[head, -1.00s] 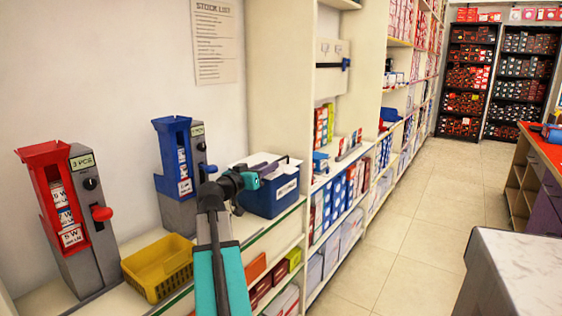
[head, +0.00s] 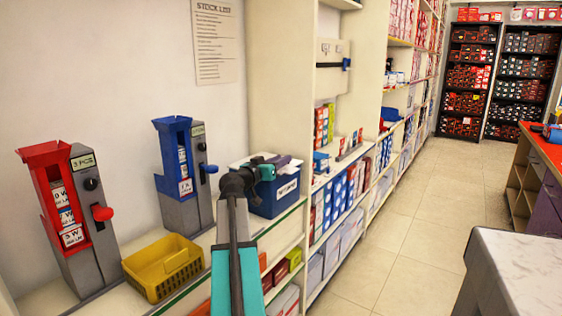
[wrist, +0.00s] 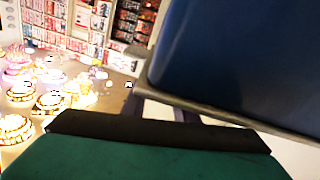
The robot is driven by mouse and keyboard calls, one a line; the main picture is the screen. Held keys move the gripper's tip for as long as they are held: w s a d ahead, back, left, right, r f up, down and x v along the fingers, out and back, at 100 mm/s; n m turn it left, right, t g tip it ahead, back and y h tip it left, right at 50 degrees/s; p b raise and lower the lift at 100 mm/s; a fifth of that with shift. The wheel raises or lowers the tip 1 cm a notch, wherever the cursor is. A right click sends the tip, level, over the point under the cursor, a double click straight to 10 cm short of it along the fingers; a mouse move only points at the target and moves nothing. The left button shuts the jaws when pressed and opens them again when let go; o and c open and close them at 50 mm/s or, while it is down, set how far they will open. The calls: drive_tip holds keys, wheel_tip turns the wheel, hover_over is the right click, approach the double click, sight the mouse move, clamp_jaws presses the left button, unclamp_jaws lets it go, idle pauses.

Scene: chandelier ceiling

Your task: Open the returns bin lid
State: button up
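The blue bin (head: 280,193) stands on the shelf counter, with a white label on its front that is too small to read. Its pale lid or top edge (head: 294,165) is partly hidden by my gripper. My gripper (head: 276,161) is at the top of the bin, and I cannot tell whether it touches it. In the wrist view a dark blue surface with a grey rim (wrist: 240,50), apparently the bin, fills the upper right above my teal gripper body. The fingertips do not show clearly, so opening is unclear.
A blue dispenser (head: 180,170) and a red dispenser (head: 65,210) stand to the left. A yellow basket (head: 165,265) sits on the counter. Stocked shelves (head: 340,190) are right of the bin. The tiled aisle floor (head: 400,230) is clear.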

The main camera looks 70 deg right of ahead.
clamp_jaws()
drive_tip(key=shift+w+d+r+b, duration=0.1)
drive_tip(key=shift+w+r+b, duration=0.1)
drive_tip(key=shift+r, duration=0.4)
drive_tip(key=shift+w+r+b, duration=0.1)
drive_tip(key=shift+r+b, duration=0.1)
drive_tip(key=shift+r, duration=0.4)
unclamp_jaws()
drive_tip(key=shift+v, duration=3.8)
